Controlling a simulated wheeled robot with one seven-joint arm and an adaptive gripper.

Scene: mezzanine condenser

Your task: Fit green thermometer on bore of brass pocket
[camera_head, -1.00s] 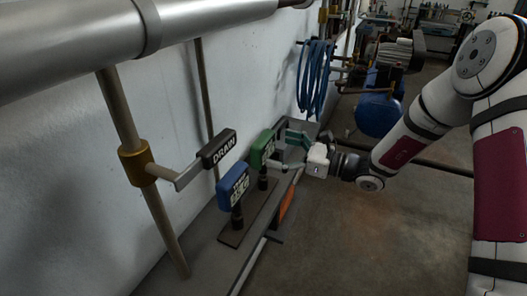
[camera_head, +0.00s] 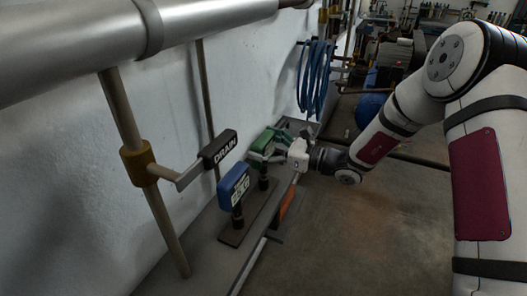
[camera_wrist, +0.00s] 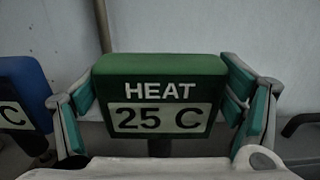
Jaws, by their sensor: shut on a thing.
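The green thermometer (camera_head: 263,141) stands upright on the bench stand beside the wall. In the wrist view the green thermometer (camera_wrist: 160,85) fills the middle, its face reading HEAT 25 C. My gripper (camera_head: 277,146) is shut on it from the right side; in the wrist view the teal finger pads of my gripper (camera_wrist: 158,107) sit at its left and right edges. Its stem drops toward the dark stand and its lower end is hard to make out. The brass pocket is not clearly told; a brass-coloured collar (camera_head: 137,164) sits on the pipe at left.
A blue thermometer (camera_head: 233,187) stands on the same dark stand (camera_head: 236,234), close to the green one. A black DRAIN tag (camera_head: 217,148) juts from the pipe collar. A blue hose coil (camera_head: 314,80) hangs on the wall behind. Floor at right is open.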

